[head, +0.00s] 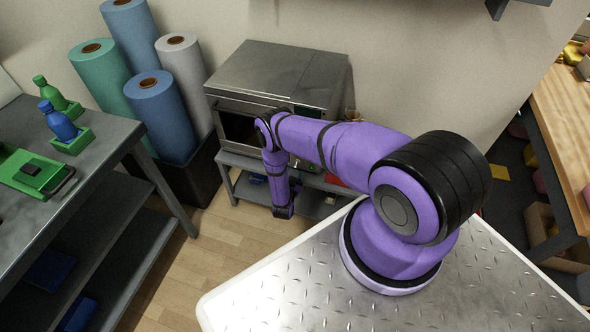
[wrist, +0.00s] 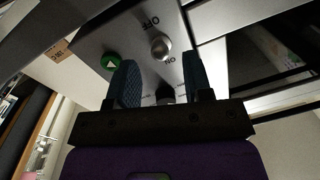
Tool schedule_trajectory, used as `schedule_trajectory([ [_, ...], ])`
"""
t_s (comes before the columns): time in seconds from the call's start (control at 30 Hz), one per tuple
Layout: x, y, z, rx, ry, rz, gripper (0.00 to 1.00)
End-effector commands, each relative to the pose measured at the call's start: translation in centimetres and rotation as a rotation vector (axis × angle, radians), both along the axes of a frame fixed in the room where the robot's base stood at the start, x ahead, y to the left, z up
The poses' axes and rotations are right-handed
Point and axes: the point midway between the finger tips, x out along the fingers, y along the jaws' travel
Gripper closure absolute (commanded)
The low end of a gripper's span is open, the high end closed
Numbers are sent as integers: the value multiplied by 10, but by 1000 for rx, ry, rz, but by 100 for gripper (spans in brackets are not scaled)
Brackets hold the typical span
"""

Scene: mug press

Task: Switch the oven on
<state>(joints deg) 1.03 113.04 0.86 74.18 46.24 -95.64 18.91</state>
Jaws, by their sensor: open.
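The oven (head: 280,70) is a grey metal box on a low stand against the wall in the head view, partly covered by my arm. In the wrist view its control panel (wrist: 92,40) is close. A silver knob (wrist: 160,46) sits between OFF and ON labels that appear upside down. A green round button (wrist: 112,60) with a pale triangle is left of it. A dark knob (wrist: 165,92) shows partly between the fingers. My gripper (wrist: 163,76) is open, with nothing seen held. I cannot tell whether the fingers touch the panel. The head view does not clearly show the fingers.
A grey table (head: 110,150) with bottles in green holders stands at the left. Rolls in a dark bin (head: 190,180) stand beside the oven. A wooden workbench (head: 570,120) is at the right. The wooden floor (head: 180,260) before the stand is clear.

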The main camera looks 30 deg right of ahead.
Motion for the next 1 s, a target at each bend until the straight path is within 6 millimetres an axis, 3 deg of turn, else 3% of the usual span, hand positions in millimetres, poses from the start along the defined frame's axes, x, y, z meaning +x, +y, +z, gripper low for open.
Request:
schedule_trajectory([
  [0.2, 17, -18, 0, 1, -1, 0, 54],
  [0.6, 21, -22, 0, 1, 1, 0, 54],
  [0.8, 21, -22, 0, 1, 1, 0, 100],
  [1.0, 21, -22, 1, 6, 4, 0, 100],
])
